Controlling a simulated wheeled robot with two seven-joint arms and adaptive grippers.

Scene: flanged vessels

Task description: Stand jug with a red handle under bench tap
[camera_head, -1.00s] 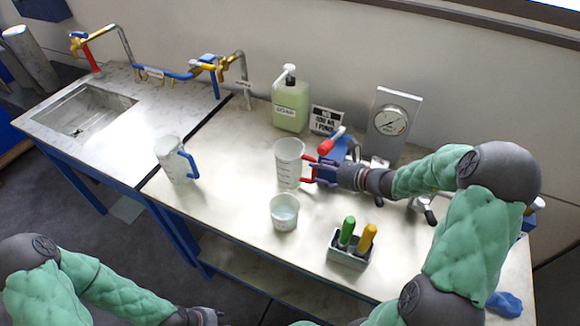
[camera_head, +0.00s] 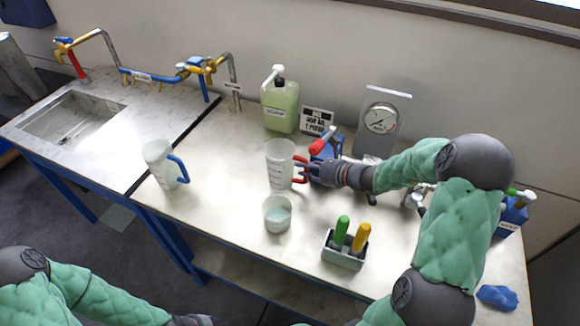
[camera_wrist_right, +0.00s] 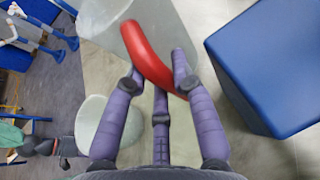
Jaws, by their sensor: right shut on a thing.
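The clear jug with a red handle (camera_head: 280,166) stands upright on the bench. My right gripper (camera_head: 305,171) comes from the right and is shut on its red handle. In the wrist view my fingers close around the red handle (camera_wrist_right: 150,58), with the jug's pale body (camera_wrist_right: 138,30) behind it. A tap with a curved metal spout (camera_head: 231,80) and a small label stands at the bench's back edge, left of the soap bottle; the jug is to its right and nearer me. My left gripper (camera_head: 195,320) is only partly in view at the bottom edge.
A jug with a blue handle (camera_head: 165,164) stands to the left, and a small cup (camera_head: 277,213) just in front of the red-handled jug. A soap bottle (camera_head: 280,106), gauge (camera_head: 381,120) and tool holder (camera_head: 344,250) are also there. The bench between the two jugs is clear.

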